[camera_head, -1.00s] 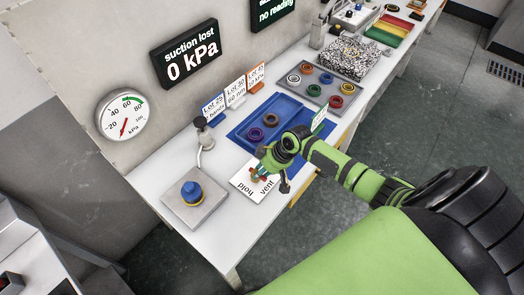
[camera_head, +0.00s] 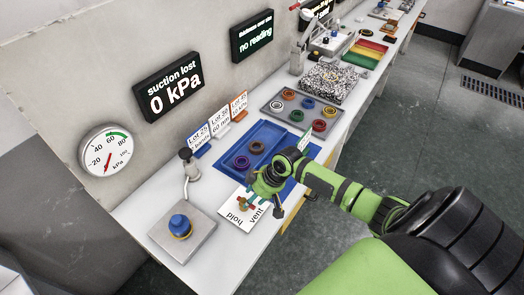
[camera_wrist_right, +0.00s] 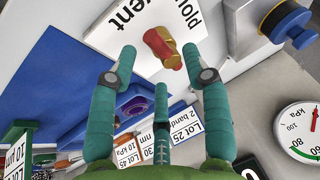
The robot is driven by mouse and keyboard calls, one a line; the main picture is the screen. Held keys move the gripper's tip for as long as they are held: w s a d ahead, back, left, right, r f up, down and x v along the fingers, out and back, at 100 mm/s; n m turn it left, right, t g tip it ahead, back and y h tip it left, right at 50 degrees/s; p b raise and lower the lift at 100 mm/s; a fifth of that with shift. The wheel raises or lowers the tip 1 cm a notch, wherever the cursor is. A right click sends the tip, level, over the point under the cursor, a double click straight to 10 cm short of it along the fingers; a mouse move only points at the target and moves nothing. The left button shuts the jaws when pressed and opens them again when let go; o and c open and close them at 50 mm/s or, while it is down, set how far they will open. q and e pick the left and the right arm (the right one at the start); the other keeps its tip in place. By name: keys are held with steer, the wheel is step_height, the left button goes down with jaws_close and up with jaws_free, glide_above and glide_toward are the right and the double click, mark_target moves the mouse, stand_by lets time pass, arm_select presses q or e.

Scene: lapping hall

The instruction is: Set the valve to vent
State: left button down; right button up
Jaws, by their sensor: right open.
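The valve handle (camera_wrist_right: 163,47), a short red and gold piece, sits at the white card (camera_wrist_right: 118,32) marked "hold" and "vent" in the right wrist view. I cannot tell which word it points to. My right gripper (camera_wrist_right: 160,75) has its teal fingers spread, with the handle beyond the fingertips and between the outer two. In the head view my right gripper (camera_head: 262,195) hangs over the back edge of the card (camera_head: 237,213) and mostly hides the valve. My left gripper is not in view.
A plate with a blue knob (camera_head: 180,225) and a short post (camera_head: 188,165) stand left of the card. A blue tray (camera_head: 262,135) with rings lies behind it. A display (camera_head: 168,82) reads "suction lost 0 kPa", and a round gauge (camera_head: 105,150) hangs on the wall.

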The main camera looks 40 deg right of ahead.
steer(key=v, duration=0.9)
steer(key=shift+s+r, duration=0.15)
steer(key=shift+s, duration=0.1)
